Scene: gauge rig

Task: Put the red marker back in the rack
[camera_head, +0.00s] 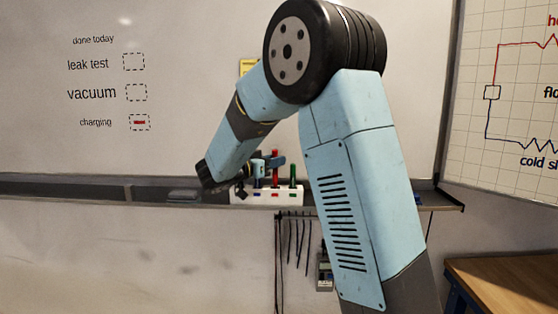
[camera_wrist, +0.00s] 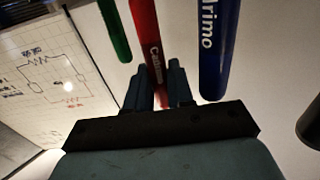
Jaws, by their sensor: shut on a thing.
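The white rack (camera_head: 266,197) stands on the board's ledge, with coloured labels on its front. The red marker (camera_head: 275,176) is upright over the red label, its top a little higher than the green marker's (camera_head: 292,177). I cannot tell whether its lower end is in the slot. My gripper (camera_head: 272,163) is shut on the red marker. In the wrist view my gripper (camera_wrist: 158,80) has a finger on each side of the red marker (camera_wrist: 146,40). There the green marker (camera_wrist: 115,28) is left and the blue marker (camera_wrist: 217,45) right, both apart from the fingers.
A dark eraser-like block (camera_head: 184,195) lies on the ledge (camera_head: 90,190) left of the rack. Cables (camera_head: 292,240) and a meter (camera_head: 325,270) hang below. The whiteboard (camera_head: 60,130) has a red mark in the charging box. My arm hides part of the ledge.

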